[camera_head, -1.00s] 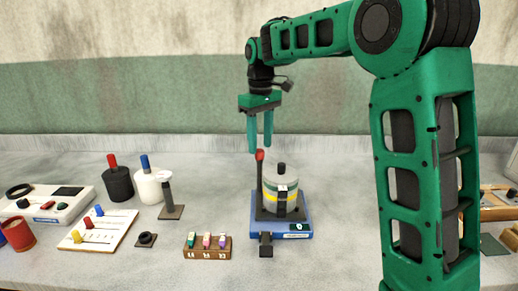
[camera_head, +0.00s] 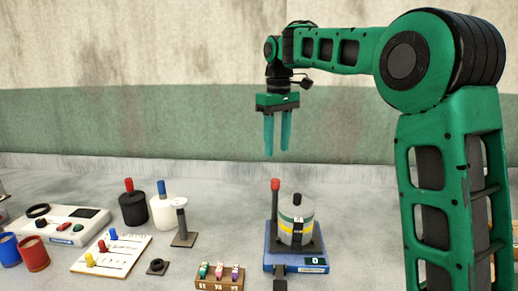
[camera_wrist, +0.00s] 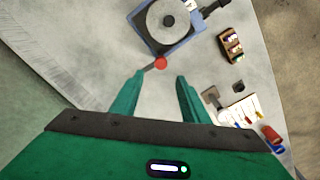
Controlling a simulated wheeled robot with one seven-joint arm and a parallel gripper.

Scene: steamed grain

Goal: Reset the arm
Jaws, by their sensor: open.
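My gripper (camera_head: 278,153) is open and empty. Its two green fingers point down in the air above the grey table (camera_head: 345,200). Below it stands a grey canister with a yellow band (camera_head: 296,222) on a blue base (camera_head: 283,262), with a red-tipped upright lever (camera_head: 275,200) at its left. In the wrist view the fingers (camera_wrist: 158,82) are spread apart with nothing between them. The red tip (camera_wrist: 160,62) shows just beyond them there, and the blue base (camera_wrist: 190,38) lies past it.
A black pot (camera_head: 133,208), a white pot (camera_head: 162,210) and a grey post on a stand (camera_head: 182,225) are left of the canister. A slider board (camera_head: 112,250), a brown block with colored clips (camera_head: 220,277), and red (camera_head: 33,254) and blue (camera_head: 8,249) cups stand nearer.

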